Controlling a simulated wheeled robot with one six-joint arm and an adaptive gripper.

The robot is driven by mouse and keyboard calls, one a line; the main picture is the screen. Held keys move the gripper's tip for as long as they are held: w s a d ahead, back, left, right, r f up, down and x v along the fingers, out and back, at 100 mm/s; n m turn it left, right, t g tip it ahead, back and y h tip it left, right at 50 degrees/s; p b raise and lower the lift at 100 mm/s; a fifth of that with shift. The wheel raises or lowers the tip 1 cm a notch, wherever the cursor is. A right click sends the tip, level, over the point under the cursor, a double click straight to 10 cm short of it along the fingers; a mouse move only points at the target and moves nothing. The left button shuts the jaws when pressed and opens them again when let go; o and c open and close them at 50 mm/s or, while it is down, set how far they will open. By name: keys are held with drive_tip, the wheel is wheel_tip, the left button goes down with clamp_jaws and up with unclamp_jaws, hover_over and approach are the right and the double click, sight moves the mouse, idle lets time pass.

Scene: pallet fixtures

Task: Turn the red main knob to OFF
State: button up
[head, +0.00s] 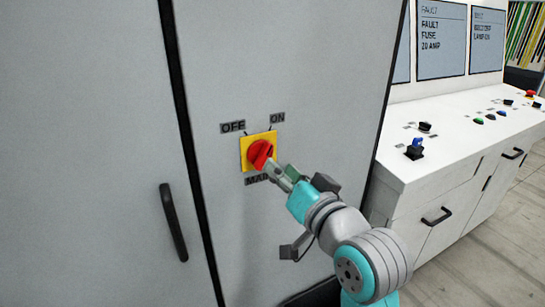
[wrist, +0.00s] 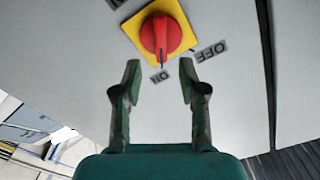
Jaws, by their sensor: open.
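The red main knob (head: 260,151) sits on a yellow square plate (head: 246,142) on the grey cabinet door. The OFF label (head: 233,127) is up and left of it, the ON label (head: 277,118) up and right. In the wrist view, the knob (wrist: 161,34) has its dark pointer mark toward the ON label (wrist: 160,76). The OFF label (wrist: 210,51) lies to the right there. My gripper (head: 277,168) is at the knob's lower right in the head view. In the wrist view, my gripper (wrist: 160,72) is open and empty, its fingers spread below the knob, not around it.
A black door handle (head: 173,222) is on the cabinet panel to the left. A white control desk (head: 460,140) with several buttons and a blue-topped switch (head: 416,147) stands to the right, with screens (head: 441,38) above. Wooden floor shows at the lower right.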

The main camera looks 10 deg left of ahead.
sight(267, 156)
drive_tip(key=shift+x, duration=3.2)
clamp_jaws()
